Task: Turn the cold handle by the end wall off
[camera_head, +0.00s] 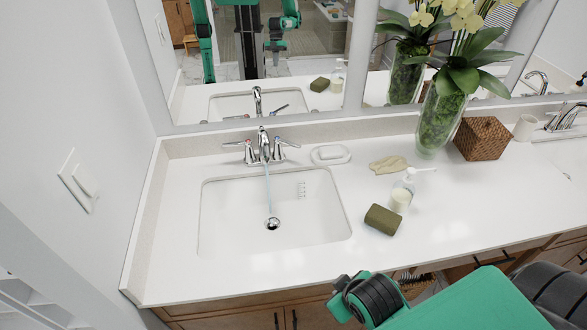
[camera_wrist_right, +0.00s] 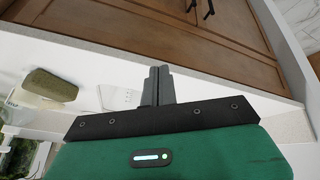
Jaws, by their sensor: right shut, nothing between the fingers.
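The chrome faucet (camera_head: 264,146) stands behind the sink (camera_head: 210,215) nearest the left end wall. A thin stream of water (camera_head: 269,193) runs from its spout to the drain (camera_head: 272,223). It has a left lever handle (camera_head: 240,146) on the wall side and a right lever handle (camera_head: 284,148); their hot or cold marks are too small to tell. My right gripper (camera_wrist_right: 158,86) is shut and empty in the right wrist view, in front of the wooden cabinet and counter edge, away from the faucet. My left gripper is not directly in view.
Right of the sink are a soap dish (camera_head: 330,155), a tan cloth (camera_head: 388,165), a pump bottle (camera_head: 402,192) and a green block (camera_head: 382,219). A vase (camera_head: 438,125) and wicker box (camera_head: 482,139) stand farther right. A mirror (camera_head: 310,65) backs the counter. The counter front is clear.

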